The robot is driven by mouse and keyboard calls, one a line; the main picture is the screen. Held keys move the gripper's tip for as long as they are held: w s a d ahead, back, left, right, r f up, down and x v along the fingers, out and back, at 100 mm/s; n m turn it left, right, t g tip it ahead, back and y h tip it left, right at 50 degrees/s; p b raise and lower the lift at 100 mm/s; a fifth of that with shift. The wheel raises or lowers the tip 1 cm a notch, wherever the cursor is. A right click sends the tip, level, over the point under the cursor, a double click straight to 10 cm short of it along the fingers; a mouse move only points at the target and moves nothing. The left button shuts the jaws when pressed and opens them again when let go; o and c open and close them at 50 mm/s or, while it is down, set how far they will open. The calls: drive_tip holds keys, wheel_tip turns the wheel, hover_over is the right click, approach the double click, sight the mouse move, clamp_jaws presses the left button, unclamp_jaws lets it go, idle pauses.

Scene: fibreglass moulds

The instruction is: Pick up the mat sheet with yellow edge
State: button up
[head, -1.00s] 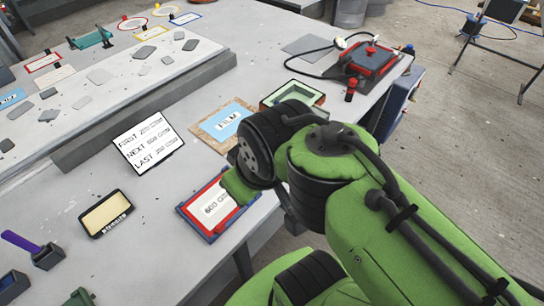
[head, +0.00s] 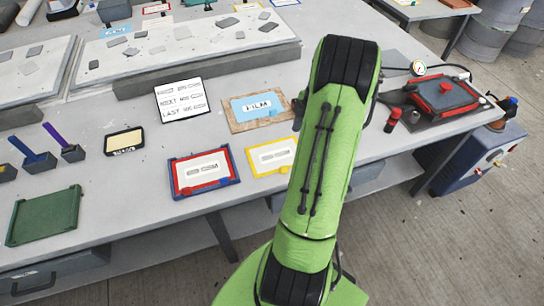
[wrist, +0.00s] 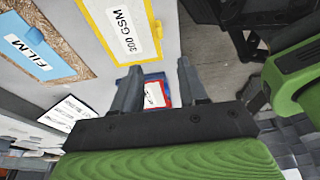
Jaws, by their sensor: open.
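The mat sheet with yellow edge (head: 272,156) lies flat on the front edge of the bench, right of the red-edged sheet. In the wrist view it (wrist: 123,28) shows a white label reading 300 GSM, and a yellow tab on its side. My gripper (wrist: 159,66) is open and empty, its two fingers apart. The yellow-edged sheet appears beyond the fingertips, up and left of them in the wrist view, with no contact visible. In the head view my green arm hides the gripper.
The red-edged sheet (head: 202,172) sits in a blue tray beside it. A FILM board (head: 259,108) and a white sign (head: 181,99) lie behind.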

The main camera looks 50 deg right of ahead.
sight(284, 167)
drive_tip(key=b+x, duration=0.1)
drive_tip(key=x, duration=1.5)
drive_tip(key=shift+w, duration=0.15)
drive_tip(key=shift+r, duration=0.15)
clamp_jaws()
